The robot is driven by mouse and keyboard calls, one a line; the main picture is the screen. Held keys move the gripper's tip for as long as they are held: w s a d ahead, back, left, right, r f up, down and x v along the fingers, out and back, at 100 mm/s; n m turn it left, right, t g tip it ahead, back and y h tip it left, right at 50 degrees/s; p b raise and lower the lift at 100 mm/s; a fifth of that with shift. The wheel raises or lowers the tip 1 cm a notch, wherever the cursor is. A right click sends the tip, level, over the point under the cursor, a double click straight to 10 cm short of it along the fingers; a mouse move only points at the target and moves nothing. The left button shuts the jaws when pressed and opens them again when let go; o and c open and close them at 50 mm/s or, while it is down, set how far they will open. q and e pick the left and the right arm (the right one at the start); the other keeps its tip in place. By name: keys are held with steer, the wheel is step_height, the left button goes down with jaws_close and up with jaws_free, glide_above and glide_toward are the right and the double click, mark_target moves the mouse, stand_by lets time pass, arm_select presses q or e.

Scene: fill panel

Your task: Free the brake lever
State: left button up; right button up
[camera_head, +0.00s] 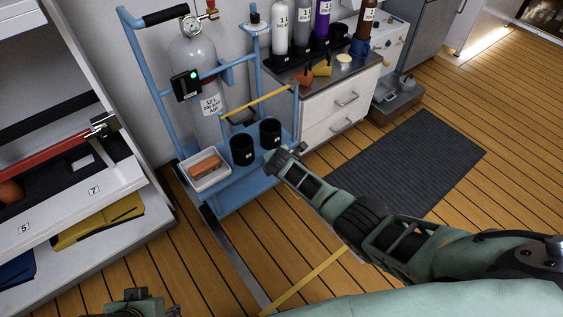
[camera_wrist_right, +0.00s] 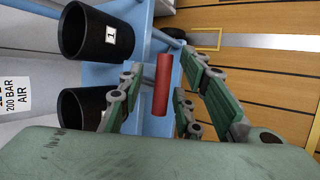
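A red cylindrical grip (camera_wrist_right: 162,84), which looks like the brake lever's handle, shows in the right wrist view at the blue cart's edge. My right gripper (camera_wrist_right: 158,92) is open, with its fingers on either side of the red grip and gaps visible. In the head view my right gripper (camera_head: 284,157) is at the right front corner of the blue cart (camera_head: 237,192), beside the black cups; the red grip is hidden there. My left gripper (camera_head: 138,303) shows only partly at the bottom edge; its fingers cannot be made out.
The cart carries a grey gas cylinder (camera_head: 196,75), two black cups (camera_head: 241,150) and a white tray (camera_head: 222,178) with an orange-brown block. A yellow bar (camera_head: 258,103) crosses above the cups. Shelving (camera_head: 130,170) stands left. A dark mat (camera_head: 410,165) and open floor lie right.

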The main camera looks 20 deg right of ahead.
steer(key=v, duration=1)
steer(key=shift+s+a+r, duration=0.15)
steer(key=shift+s+r, duration=0.05)
steer(key=shift+s, duration=0.1)
